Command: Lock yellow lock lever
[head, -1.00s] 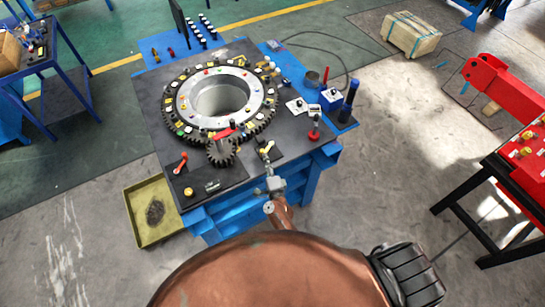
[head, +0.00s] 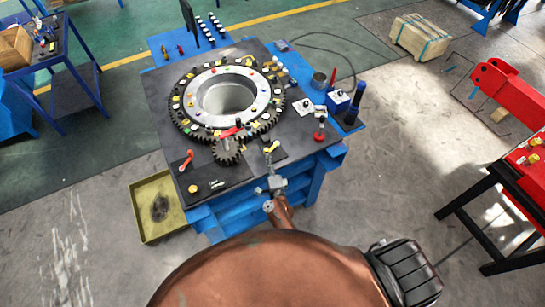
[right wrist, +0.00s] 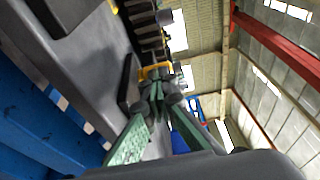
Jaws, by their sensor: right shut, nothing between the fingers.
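The yellow lock lever (head: 272,147) stands on a dark plate on the crane stand's top, right of the small gear (head: 228,151). In the right wrist view a yellow part (right wrist: 155,71), likely this lever, is just beyond my fingertips. My right gripper (head: 271,170) is at the stand's front edge, just below the lever in the head view. It is shut and empty, its green-padded fingers (right wrist: 160,97) converging in the wrist view. I cannot tell whether the tips touch the lever. My left gripper is out of view.
The large toothed ring (head: 184,127) fills the middle of the stand. A red-orange lever (head: 187,159) stands at the left and a red knob (head: 320,135) at the right. A yellow tray (head: 146,222) lies on the floor. A red-topped bench (head: 520,178) stands to the right.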

